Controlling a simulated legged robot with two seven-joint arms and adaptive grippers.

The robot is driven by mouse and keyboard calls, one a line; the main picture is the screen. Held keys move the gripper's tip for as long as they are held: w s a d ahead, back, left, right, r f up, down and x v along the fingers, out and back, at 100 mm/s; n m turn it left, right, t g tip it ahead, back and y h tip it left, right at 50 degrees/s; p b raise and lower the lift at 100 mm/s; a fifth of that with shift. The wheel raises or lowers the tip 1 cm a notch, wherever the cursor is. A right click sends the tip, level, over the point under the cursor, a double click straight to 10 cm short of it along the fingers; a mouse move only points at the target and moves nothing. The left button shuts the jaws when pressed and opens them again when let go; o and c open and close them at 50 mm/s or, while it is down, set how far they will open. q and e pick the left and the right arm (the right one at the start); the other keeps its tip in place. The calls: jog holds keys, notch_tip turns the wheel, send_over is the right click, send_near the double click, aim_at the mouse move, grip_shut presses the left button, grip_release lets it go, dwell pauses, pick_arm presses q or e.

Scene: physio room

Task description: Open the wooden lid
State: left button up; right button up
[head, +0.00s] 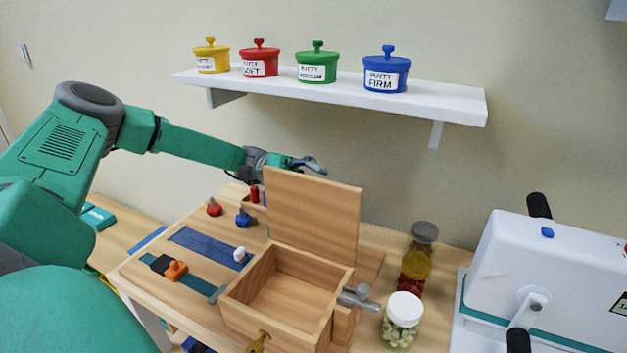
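The wooden lid (313,217) stands upright at the back edge of the wooden box (290,283), hinged open. The box's inside shows bare wood and looks empty. A brass-coloured latch piece (258,342) is on the box's front. My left gripper (312,165) is behind and just above the lid's top left corner. Its fingers are partly seen and small, so I cannot tell if they are open or touch the lid. My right gripper is not in view.
A shelf (440,101) with several coloured putty pots spans the wall above. Jars, one white-lidded (403,316) and one grey-lidded (416,262), stand right of the box. A white machine (545,275) fills the far right. Small knobs and blue strips (203,245) lie left.

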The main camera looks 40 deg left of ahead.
pick_arm(q)
jog(key=shift+d, duration=0.1)
jog(key=shift+c, duration=0.4)
jog(key=shift+d, duration=0.15)
grip_shut()
jog(key=w+n+b, duration=0.1)
jog(key=w+a+f+n+t+b, duration=0.1)
jog(key=shift+w+n+h, duration=0.2)
jog(key=shift+n+h, duration=0.1)
jog(key=shift+o, duration=0.4)
grip_release()
